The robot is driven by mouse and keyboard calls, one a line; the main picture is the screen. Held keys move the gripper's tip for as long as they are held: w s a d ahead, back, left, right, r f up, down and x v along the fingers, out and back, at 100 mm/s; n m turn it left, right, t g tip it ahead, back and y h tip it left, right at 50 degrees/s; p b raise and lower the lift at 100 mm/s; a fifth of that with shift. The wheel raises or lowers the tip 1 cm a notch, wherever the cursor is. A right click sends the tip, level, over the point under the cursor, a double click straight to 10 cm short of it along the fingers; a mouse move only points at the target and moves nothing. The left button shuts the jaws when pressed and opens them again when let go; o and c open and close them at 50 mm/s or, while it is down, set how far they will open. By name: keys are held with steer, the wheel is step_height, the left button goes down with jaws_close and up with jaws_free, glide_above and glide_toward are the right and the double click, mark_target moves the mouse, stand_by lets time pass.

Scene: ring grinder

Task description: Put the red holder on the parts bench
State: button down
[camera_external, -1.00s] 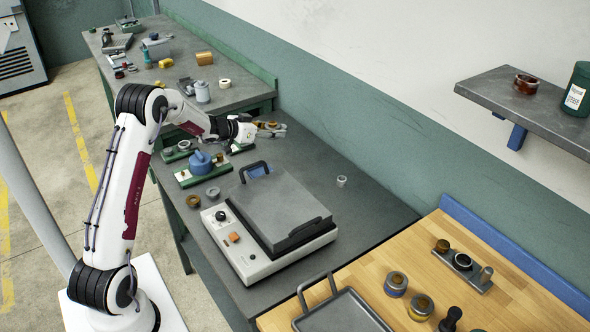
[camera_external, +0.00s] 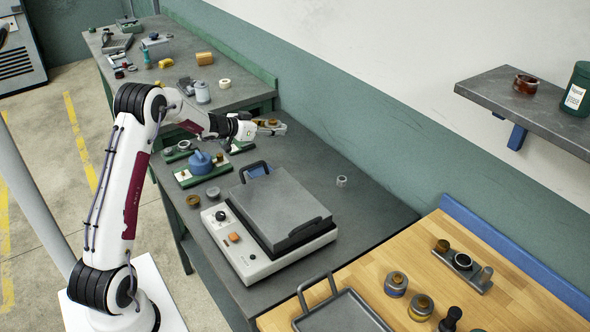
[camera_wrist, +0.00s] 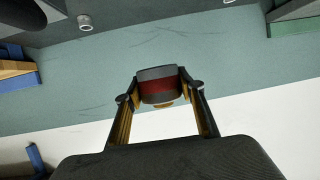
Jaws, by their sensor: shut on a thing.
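My gripper (camera_wrist: 160,92) is shut on the red holder (camera_wrist: 158,90), a dark round piece with a red band, seen between the fingertips in the wrist view. In the outside view my gripper (camera_external: 271,127) is raised over the far end of the middle grey bench, near the green wall. The holder is too small there to make out clearly. A wood-topped bench (camera_external: 520,290) with a blue back edge is at the lower right, and a grey bench (camera_external: 232,88) is at the back. I cannot tell which one is called the parts bench.
A hot-plate-like machine (camera_external: 285,208) with handles stands on the middle bench. A blue-topped device (camera_external: 200,163) is beside my arm. The wooden bench carries a blue-banded holder (camera_external: 397,285), a yellow-banded holder (camera_external: 421,308), a rack (camera_external: 463,266) and a tray (camera_external: 340,315). A shelf (camera_external: 500,92) juts from the wall.

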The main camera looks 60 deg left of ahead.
steer(key=shift+w+r, duration=0.1)
steer(key=shift+r, duration=0.05)
steer(key=w+d+r+m+h, duration=0.1)
steer(key=w+d+m+h, duration=0.15)
steer(key=d, duration=0.45)
steer(key=w+d+r+m+h, duration=0.1)
steer(key=w+d+m+h, duration=0.2)
steer(key=d, duration=0.4)
steer(key=m+g+h, duration=0.9)
steer(key=m+g, duration=0.6)
glide_above(371, 267)
step_height(371, 267, down, 3)
steer(key=shift+f, duration=0.1)
steer(key=shift+f, duration=0.1)
steer(key=shift+f, duration=3.05)
steer(key=shift+f, duration=1.85)
